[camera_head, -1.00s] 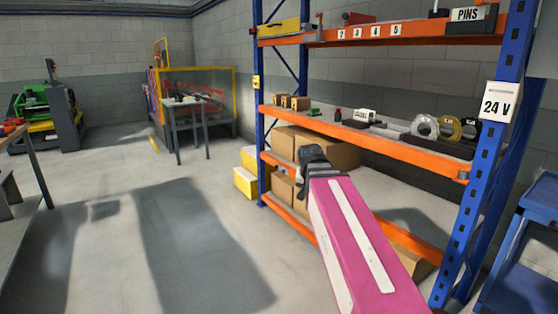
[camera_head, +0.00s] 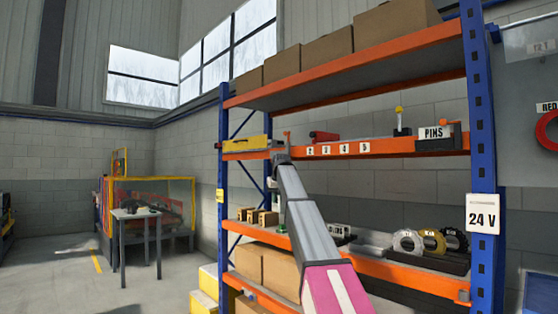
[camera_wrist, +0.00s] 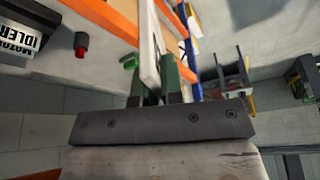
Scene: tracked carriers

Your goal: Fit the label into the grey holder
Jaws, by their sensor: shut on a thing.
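My gripper (camera_wrist: 155,84) shows its two green fingers in the wrist view, shut on a thin white label (camera_wrist: 150,45). The label is seen nearly edge-on, standing out beyond the fingers. In the head view my gripper (camera_head: 281,157) is at the left part of the upper orange shelf beam, left of the small number labels (camera_head: 338,149). It is small there, and the label in it cannot be made out. I cannot pick out the grey holder for certain; my arm and gripper cover part of the beam.
The rack has a blue upright (camera_head: 482,120) at right with a 24 V sign (camera_head: 482,214). A PINS bin (camera_head: 435,141) and a yellow case (camera_head: 246,144) stand on the upper shelf. Floor at left is open.

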